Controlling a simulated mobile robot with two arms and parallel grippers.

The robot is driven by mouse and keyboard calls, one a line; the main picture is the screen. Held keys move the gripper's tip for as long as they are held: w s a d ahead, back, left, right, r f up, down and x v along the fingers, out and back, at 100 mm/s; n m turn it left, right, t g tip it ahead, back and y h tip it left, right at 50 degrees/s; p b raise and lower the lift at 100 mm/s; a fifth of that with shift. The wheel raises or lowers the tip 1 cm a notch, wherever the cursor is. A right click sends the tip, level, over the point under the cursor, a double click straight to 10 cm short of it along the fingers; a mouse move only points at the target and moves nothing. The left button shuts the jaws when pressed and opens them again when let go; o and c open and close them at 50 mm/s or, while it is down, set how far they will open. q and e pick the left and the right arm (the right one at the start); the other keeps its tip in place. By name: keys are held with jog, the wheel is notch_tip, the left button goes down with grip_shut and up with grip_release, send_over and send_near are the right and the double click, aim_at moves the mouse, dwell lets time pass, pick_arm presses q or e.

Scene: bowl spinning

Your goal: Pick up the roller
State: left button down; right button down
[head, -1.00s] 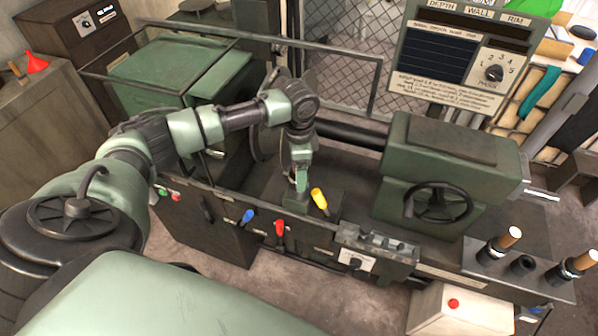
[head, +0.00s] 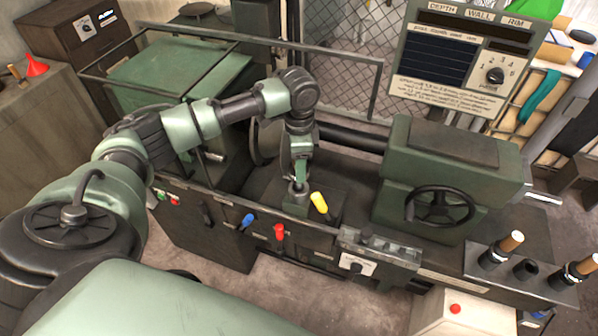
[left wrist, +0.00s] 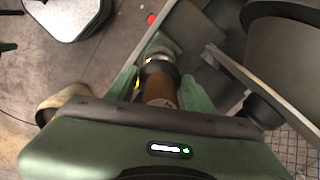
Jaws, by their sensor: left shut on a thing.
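My left gripper (head: 300,176) points down over the green lathe-like machine, just left of a yellow-handled lever (head: 319,202). In the left wrist view the same gripper (left wrist: 160,84) has its two green fingers on either side of a brown wooden handle (left wrist: 160,91), and it is shut on it. This looks like the roller's handle. A dark collar and a grey metal end lie beyond the fingers. In the head view a grey rounded piece (head: 298,188) shows just under the gripper, at a green block. I cannot tell whether the two touch. My right gripper is not in view.
A rack at the right holds two wooden-handled tools (head: 502,248) (head: 572,270) with an empty socket (head: 525,268) between them. Blue (head: 247,220) and red (head: 279,231) levers stick out in front. A handwheel (head: 440,207) is at the right. A rail (head: 255,37) runs behind.

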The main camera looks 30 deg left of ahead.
pick_arm(q)
notch_tip(320, 180, up, 21)
jog(key=p, duration=0.3)
jog(key=shift+p, duration=0.4)
dwell(0.6)
dwell(1.1)
